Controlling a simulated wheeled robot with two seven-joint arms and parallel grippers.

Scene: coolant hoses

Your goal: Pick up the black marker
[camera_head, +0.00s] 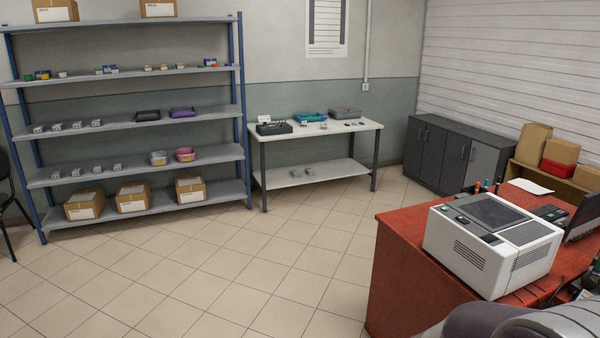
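I cannot make out a black marker for sure. Several small upright marker-like items (486,185) stand on the far left part of the red desk (400,262), behind the white machine. One has an orange top and one a teal top; they are too small to tell more. Neither of my grippers shows in the head view.
The white machine (545,258) fills much of the desk; a paper sheet and a dark screen are beyond it. A grey worktable (345,130) and a blue-post shelf (243,100) stand at the back wall. Grey cabinets (424,158) stand right. The tiled floor between is clear.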

